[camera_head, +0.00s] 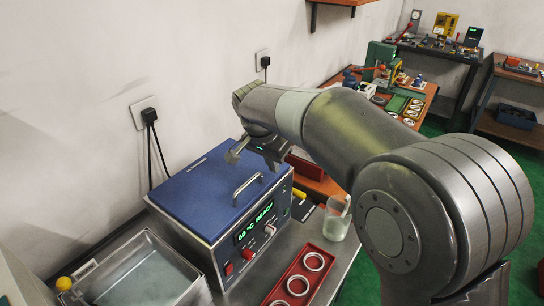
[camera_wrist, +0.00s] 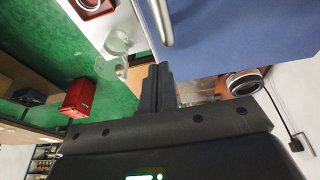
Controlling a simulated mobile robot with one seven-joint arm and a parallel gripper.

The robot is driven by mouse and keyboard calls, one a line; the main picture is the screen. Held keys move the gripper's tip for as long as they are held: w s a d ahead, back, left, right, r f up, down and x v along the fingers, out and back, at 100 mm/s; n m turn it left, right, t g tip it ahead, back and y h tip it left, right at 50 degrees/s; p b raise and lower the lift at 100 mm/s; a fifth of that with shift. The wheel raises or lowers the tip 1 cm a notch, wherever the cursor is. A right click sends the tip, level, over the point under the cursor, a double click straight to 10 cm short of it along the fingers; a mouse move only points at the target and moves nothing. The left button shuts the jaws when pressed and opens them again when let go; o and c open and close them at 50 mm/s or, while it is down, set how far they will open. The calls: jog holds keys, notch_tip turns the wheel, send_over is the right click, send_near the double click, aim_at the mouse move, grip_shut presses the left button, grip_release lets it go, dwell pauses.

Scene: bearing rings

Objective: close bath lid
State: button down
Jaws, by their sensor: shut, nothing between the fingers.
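The bath (camera_head: 262,232) is a metal box with a green display, red switches and a knob on its front. Its blue lid (camera_head: 195,197) lies flat over the top, with no clear gap at the front edge. A metal bar handle (camera_head: 248,186) stands near the lid's front edge. My gripper (camera_head: 236,154) is shut and empty above the back right part of the lid. In the wrist view, my shut fingers (camera_wrist: 158,70) are beside the blue lid (camera_wrist: 240,28) and apart from the handle (camera_wrist: 159,22). The bath's inside is hidden.
An open metal basin (camera_head: 150,275) with liquid stands left of the bath. A red tray (camera_head: 305,268) with several rings and a glass beaker (camera_head: 337,220) are to the right. The wall with plugs (camera_head: 149,116) is close behind. Another bench with tools is further back.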

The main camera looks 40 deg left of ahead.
jog(key=shift+d+f, duration=0.15)
jog(key=shift+f, duration=0.55)
jog(key=shift+d+f, duration=0.15)
jog(key=shift+f, duration=0.5)
jog(key=shift+f, duration=0.1)
jog(key=w+v, duration=0.1)
jog(key=v, duration=1.3)
jog(key=shift+d+r, duration=0.45)
jog(key=shift+r, duration=0.05)
